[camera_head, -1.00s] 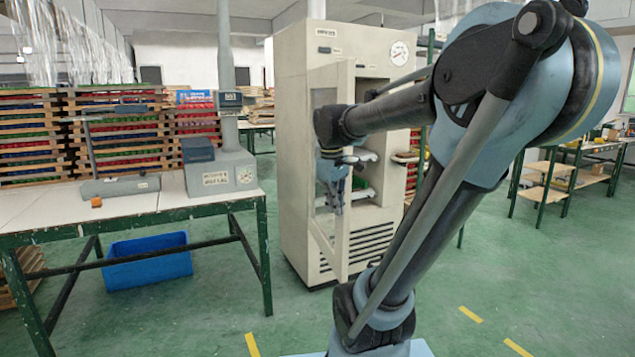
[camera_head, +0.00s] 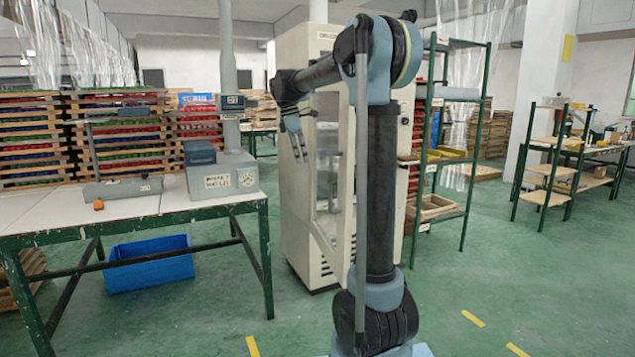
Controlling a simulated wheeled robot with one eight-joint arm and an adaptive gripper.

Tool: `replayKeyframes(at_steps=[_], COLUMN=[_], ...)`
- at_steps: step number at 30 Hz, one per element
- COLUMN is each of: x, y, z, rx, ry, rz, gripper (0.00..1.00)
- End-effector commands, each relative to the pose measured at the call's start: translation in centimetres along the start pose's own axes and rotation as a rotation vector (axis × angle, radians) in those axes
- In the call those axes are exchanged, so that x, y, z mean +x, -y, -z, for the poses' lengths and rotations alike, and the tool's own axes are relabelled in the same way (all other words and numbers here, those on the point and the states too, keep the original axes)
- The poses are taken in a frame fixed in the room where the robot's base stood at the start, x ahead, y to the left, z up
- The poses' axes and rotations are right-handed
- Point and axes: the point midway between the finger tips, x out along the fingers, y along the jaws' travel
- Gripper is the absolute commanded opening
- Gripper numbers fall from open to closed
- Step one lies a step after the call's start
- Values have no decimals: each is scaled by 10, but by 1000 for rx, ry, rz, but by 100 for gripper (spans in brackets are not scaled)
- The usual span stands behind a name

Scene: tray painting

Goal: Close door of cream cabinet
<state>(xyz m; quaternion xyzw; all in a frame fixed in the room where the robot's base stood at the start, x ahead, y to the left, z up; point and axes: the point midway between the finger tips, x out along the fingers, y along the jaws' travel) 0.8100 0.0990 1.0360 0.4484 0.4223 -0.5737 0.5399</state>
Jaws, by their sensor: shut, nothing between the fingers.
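The cream cabinet (camera_head: 291,130) stands at the centre with vents low on its front. Its framed glass door (camera_head: 344,240) stands swung out from the front, its free edge toward me. My upright arm hides the opening to the right of the door and much of the cabinet front. My gripper (camera_head: 300,158) points down at upper door height, at the left of the door in the picture. It is shut and empty. Whether it touches the door or cabinet cannot be told.
A worktable (camera_head: 130,208) with grey machines stands at the left, with a blue bin (camera_head: 150,263) under it. A green shelving rack (camera_head: 470,180) stands right of the cabinet. The green floor in front is clear.

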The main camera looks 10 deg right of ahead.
Motion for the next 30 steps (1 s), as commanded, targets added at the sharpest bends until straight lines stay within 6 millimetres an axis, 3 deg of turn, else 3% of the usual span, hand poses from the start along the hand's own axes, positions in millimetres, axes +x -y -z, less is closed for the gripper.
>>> replayKeyframes(at_steps=[5,21,30], x=[13,102,108], y=[-2,-1,-1], z=[1,-2,-34], rx=[-5,-2,-3], ry=[1,1,1], rz=[1,0,1], gripper=[0,0,0])
